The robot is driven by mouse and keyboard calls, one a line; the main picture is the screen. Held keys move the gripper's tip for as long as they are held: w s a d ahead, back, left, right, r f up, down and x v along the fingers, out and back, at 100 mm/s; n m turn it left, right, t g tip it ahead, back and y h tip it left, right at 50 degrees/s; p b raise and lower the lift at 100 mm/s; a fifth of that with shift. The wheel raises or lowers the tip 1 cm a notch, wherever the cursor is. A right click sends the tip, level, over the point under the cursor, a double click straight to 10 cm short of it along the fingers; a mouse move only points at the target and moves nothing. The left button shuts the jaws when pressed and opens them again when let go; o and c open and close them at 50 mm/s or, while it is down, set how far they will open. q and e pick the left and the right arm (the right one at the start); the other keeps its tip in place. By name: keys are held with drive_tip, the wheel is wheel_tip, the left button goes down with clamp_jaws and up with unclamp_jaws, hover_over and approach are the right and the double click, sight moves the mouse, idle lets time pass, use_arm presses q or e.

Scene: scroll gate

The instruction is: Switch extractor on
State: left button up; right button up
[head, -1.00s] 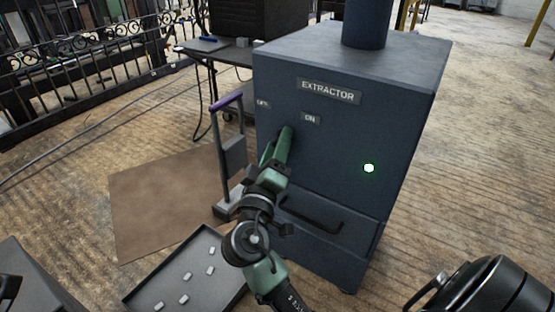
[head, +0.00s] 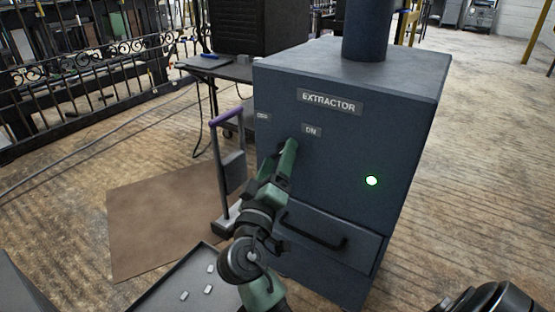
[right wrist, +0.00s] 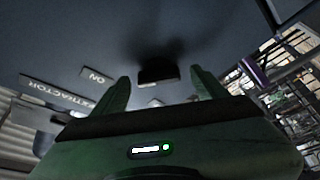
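The extractor (head: 330,160) is a dark blue cabinet with an EXTRACTOR plate (head: 329,102), an ON label (head: 311,130) and a second small label to its left. A green light (head: 371,181) glows on its front. My green right gripper (head: 289,150) is at the front panel just below the ON label and hides the switch in the head view. In the right wrist view its two fingers (right wrist: 160,92) are apart, with a dark switch (right wrist: 158,74) in the gap between them. I cannot tell whether they touch it. My left gripper is not in view.
A drawer with a black handle (head: 315,230) is below my gripper. A purple-handled trolley (head: 228,165) stands left of the cabinet by a brown mat (head: 165,215). A grey tray (head: 165,290) with small pieces lies at the bottom. A black object (head: 490,300) is at lower right.

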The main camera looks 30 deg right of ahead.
drive_tip(key=p+v, duration=0.1)
drive_tip(key=v, duration=0.6)
drive_tip(key=shift+s+a, duration=0.25)
drive_tip(key=shift+a, duration=0.05)
drive_tip(key=shift+s+f, duration=0.1)
drive_tip(key=shift+f, duration=0.05)
